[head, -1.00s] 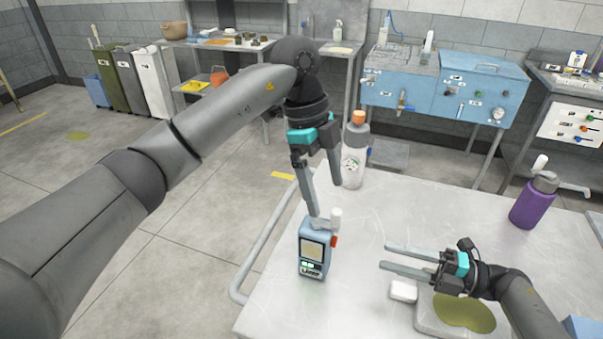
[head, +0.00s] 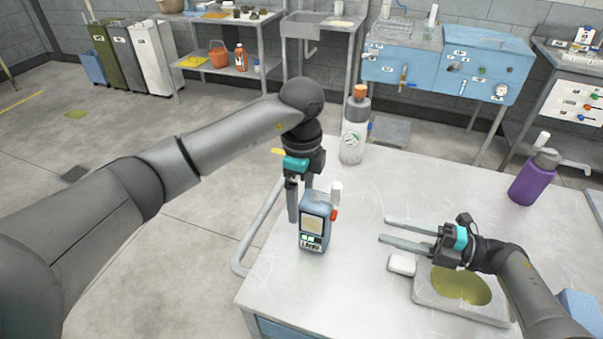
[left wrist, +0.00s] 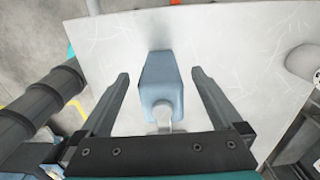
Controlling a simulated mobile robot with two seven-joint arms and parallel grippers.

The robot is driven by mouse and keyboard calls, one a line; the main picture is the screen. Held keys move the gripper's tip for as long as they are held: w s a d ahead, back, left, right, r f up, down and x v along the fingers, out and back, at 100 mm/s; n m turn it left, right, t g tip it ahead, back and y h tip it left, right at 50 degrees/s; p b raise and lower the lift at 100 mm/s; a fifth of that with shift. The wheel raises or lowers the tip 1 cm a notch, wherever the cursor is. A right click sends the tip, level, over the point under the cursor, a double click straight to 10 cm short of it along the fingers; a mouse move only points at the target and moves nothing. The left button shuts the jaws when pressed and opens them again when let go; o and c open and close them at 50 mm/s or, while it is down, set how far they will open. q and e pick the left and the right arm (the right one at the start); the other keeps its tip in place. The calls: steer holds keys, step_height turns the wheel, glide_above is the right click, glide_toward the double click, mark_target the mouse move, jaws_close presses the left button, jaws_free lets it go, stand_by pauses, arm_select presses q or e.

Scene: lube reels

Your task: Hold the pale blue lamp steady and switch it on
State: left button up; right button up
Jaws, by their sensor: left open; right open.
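The pale blue lamp (head: 323,242) stands upright on the table, with a pale front panel, small lettering below it, a red knob (head: 334,215) on its right side and a white cap-like part (head: 336,188) at its top right. My left gripper (head: 300,205) is open and comes down from above. In the left wrist view the lamp (left wrist: 161,82) sits between its two fingers, with a gap on each side. My right gripper (head: 385,229) is open and empty, low over the table to the right of the lamp, fingers pointing left.
A grey bottle with an orange cap (head: 353,140) stands behind the lamp, a purple bottle (head: 531,182) at far right. A table rail (head: 258,232) runs along the left.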

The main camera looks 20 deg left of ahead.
arm_select(q)
steer(key=shift+f, duration=1.75)
steer(key=shift+c, duration=0.4)
jaws_close()
arm_select(e)
jaws_close()
arm_select(q)
steer(key=shift+r, duration=0.1)
stand_by(0.6)
